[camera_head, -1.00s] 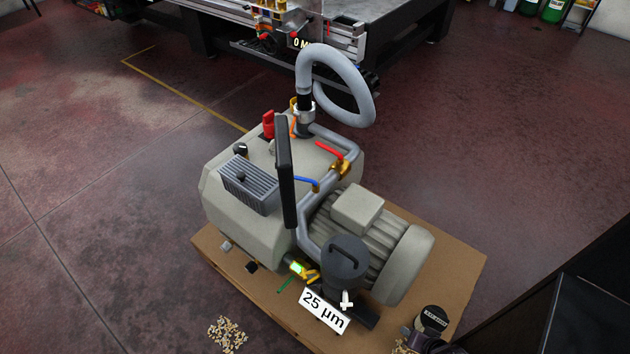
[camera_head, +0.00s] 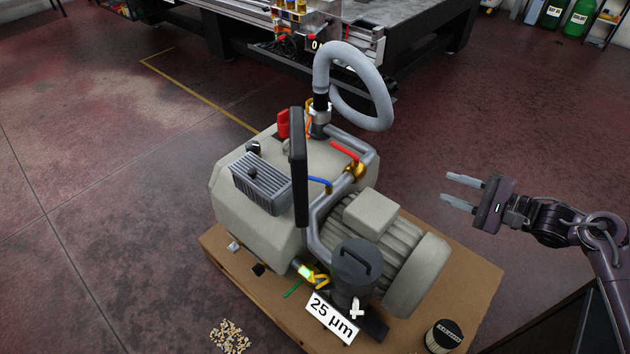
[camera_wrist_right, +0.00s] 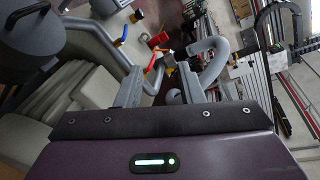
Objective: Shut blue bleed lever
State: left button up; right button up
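The blue bleed lever (camera_head: 320,181) sits on the pipework on top of the beige vacuum pump, just right of an upright black panel that hides part of its surroundings. It also shows in the right wrist view (camera_wrist_right: 123,36), at upper left. A red lever (camera_head: 345,151) on a brass valve is close behind it. My right gripper (camera_head: 452,189) is open and empty, in the air to the right of the pump, with its fingers pointing left. In the right wrist view its two fingers (camera_wrist_right: 160,88) stand apart with nothing between them. My left gripper is in neither view.
The pump (camera_head: 235,200) stands on a brown board (camera_head: 460,275). A grey hose (camera_head: 375,95) loops up behind the levers. The black panel (camera_head: 299,165) rises beside the blue lever. A black canister (camera_head: 354,265) and a "25 µm" label are in front. Floor right of the pump is clear.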

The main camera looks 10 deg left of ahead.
aim_at(316, 179)
jog(key=i+j, duration=0.15)
jog(key=j, duration=0.15)
jog(key=i+j, duration=0.1)
jog(key=j, duration=0.25)
jog(key=i+j, duration=0.15)
jog(key=j, duration=0.15)
jog(key=i+j, duration=0.1)
jog(key=j, duration=0.25)
